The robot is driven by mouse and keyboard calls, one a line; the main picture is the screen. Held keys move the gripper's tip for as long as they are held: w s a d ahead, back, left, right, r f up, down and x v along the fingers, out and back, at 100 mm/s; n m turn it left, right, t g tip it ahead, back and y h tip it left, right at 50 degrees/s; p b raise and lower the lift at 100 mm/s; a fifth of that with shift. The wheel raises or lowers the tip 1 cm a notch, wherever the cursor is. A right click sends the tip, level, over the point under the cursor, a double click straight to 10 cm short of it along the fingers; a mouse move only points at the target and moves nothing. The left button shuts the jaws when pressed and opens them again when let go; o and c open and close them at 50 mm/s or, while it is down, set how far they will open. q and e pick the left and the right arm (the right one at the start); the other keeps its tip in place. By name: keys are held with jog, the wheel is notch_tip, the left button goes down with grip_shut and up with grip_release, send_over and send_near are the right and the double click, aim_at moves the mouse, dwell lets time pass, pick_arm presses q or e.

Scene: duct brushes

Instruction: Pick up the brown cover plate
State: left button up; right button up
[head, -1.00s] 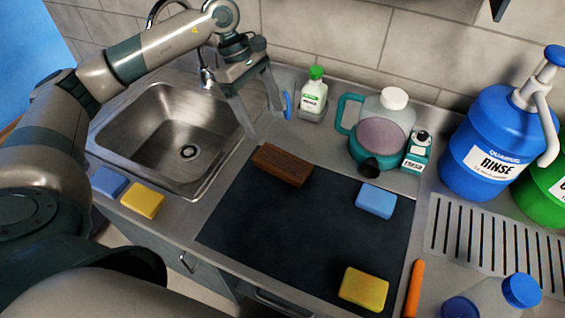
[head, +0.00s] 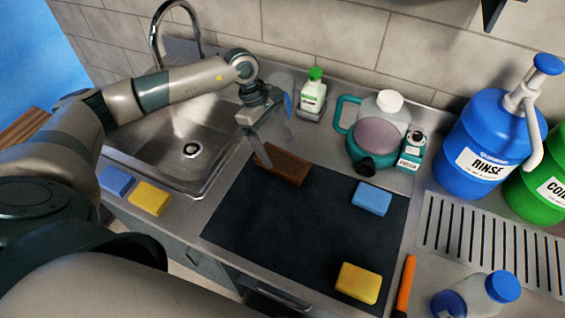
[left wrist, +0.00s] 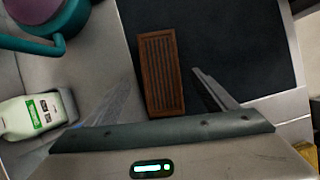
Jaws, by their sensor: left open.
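The brown cover plate (head: 283,166) is a slotted rectangular block lying on the black mat (head: 315,220), at its back left corner. In the left wrist view the brown cover plate (left wrist: 162,72) lies ahead of the fingertips, roughly centred between them. My left gripper (head: 278,158) is open and empty, its fingers pointing down just above the plate. In the left wrist view the fingers of my left gripper (left wrist: 163,80) are spread to either side of the plate's near end. My right gripper is not in view.
The sink (head: 185,135) is left of the mat. A blue sponge (head: 371,198) and a yellow sponge (head: 358,284) lie on the mat's right side. A green-capped bottle (head: 313,95) and a teal jug (head: 378,135) stand behind. The mat's middle is clear.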

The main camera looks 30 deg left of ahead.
aim_at(281, 160)
pick_arm(q)
jog(key=shift+p+x, duration=0.85)
jog(key=shift+p, duration=0.2)
jog(key=f, duration=0.1)
jog(key=f+p, duration=0.1)
jog(key=shift+s+d+f+p, duration=0.1)
jog(key=shift+d+f+p, duration=0.1)
jog(key=shift+f+p, duration=0.15)
jog(key=shift+f, duration=0.4)
jog(key=shift+c, duration=0.3)
jog(key=c, duration=1.3)
jog(key=shift+r, duration=0.15)
